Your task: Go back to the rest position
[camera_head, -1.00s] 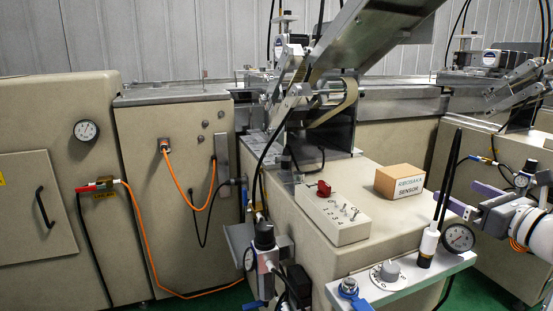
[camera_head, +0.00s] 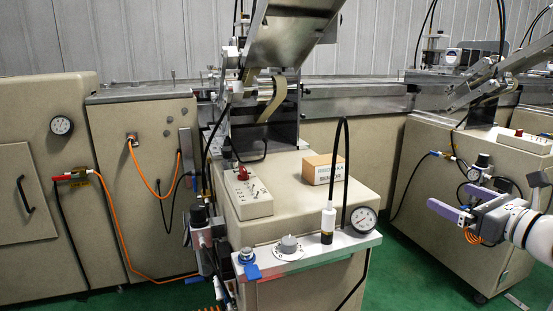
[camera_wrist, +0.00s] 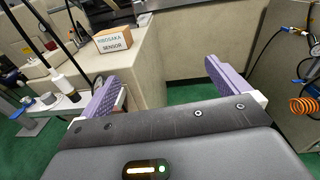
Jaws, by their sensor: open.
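My gripper (camera_head: 452,212) is at the right of the head view, with purple fingers and a white wrist. It is open and empty, in the air to the right of the beige machine cabinet (camera_head: 300,225). In the wrist view my gripper (camera_wrist: 163,90) shows its two purple fingers wide apart, with green floor and a beige panel between and beyond them. The fingers touch nothing that I can see.
A cardboard sensor box (camera_head: 323,170) and a switch box (camera_head: 248,192) sit on the cabinet top. A second machine (camera_head: 440,180) stands behind my gripper. Green floor (camera_head: 405,270) is free between them.

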